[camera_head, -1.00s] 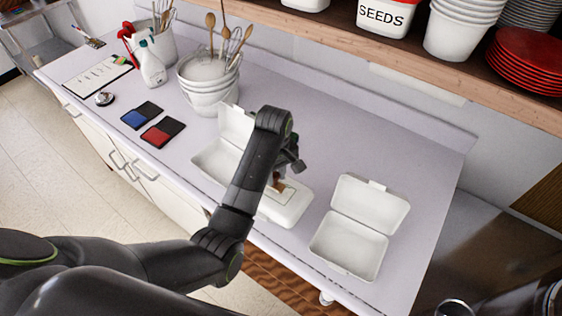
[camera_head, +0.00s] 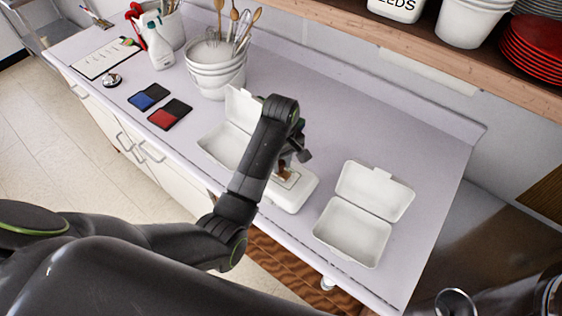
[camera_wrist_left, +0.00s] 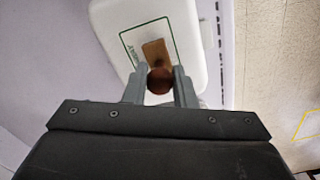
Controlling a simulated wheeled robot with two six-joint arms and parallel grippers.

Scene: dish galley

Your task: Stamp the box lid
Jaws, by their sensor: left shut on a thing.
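The closed white box (camera_head: 297,194) lies near the counter's front edge. Its lid shows in the left wrist view (camera_wrist_left: 112,22) with a green printed frame on it. My left gripper (camera_head: 293,164) is above this lid, partly hidden behind my own forearm. In the left wrist view, its fingers (camera_wrist_left: 161,82) are shut on the round brown knob of a wooden stamp (camera_wrist_left: 155,51). The stamp's base lies over the green frame; I cannot tell whether it touches the lid. A blue ink pad (camera_head: 142,101) and a red ink pad (camera_head: 162,118) lie open to the left. My right gripper is not seen.
One open white box (camera_head: 221,147) stands left of the closed one, partly behind my arm; another (camera_head: 352,233) stands right. Stacked white tubs with utensils (camera_head: 216,77), a spray bottle (camera_head: 158,48) and a bell (camera_head: 112,80) stand farther left. The counter behind the boxes is clear.

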